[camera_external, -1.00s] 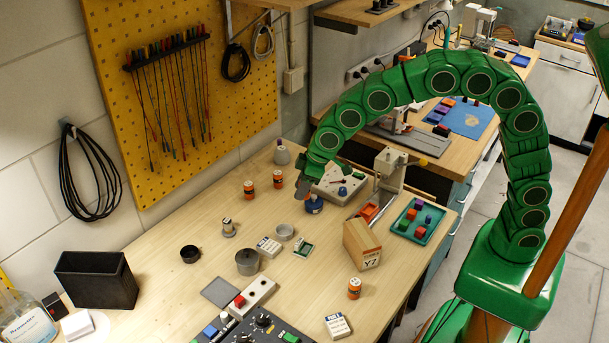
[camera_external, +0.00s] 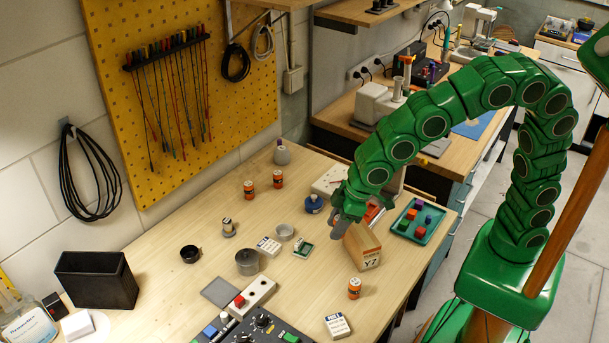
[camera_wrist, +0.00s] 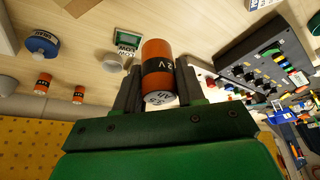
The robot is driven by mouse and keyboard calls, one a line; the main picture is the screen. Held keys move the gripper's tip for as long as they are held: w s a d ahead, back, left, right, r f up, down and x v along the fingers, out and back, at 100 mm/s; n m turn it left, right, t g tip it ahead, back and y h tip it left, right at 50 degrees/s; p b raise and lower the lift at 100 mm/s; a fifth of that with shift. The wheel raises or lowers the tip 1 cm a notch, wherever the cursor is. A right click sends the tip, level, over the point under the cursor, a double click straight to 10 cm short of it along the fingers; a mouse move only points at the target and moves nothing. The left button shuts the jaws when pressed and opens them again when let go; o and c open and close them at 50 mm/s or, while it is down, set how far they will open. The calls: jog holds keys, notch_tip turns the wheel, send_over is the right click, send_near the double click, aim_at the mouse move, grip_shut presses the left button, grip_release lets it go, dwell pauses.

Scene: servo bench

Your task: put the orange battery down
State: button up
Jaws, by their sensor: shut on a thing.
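My gripper (camera_external: 340,222) hangs over the bench just left of the wooden block marked Y7. In the wrist view my gripper (camera_wrist: 155,90) is shut on an orange battery (camera_wrist: 158,60) with a black band, which sits between the two dark fingers. In the external view I cannot make out the held battery; the gripper hides it. Its height above the bench is hard to tell. Two similar orange batteries (camera_external: 249,189) (camera_external: 278,179) stand at the back, and another (camera_external: 354,288) stands at the front right. The back pair also shows in the wrist view (camera_wrist: 43,83).
The wooden block (camera_external: 363,246) stands close right of my gripper, with a teal tray (camera_external: 418,221) beyond. A small green-framed card (camera_external: 303,249), a grey cup (camera_external: 285,232) and a blue jar (camera_external: 313,204) are to the left. Bare wood lies around the front battery.

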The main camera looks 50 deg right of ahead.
jog(key=s+a, duration=0.2)
jog(key=s, duration=0.8)
jog(key=shift+n, duration=0.3)
jog(key=w+a+f, duration=0.6)
jog(key=a, duration=0.1)
jog(key=w+a+f, duration=0.3)
jog(key=shift+a+f, duration=0.25)
jog(key=shift+a, duration=0.1)
jog(key=shift+w+a+f, duration=0.1)
jog(key=shift+a+f, duration=0.05)
jog(key=shift+f, duration=1.7)
jog(key=shift+f, duration=0.15)
jog(key=o, duration=1.1)
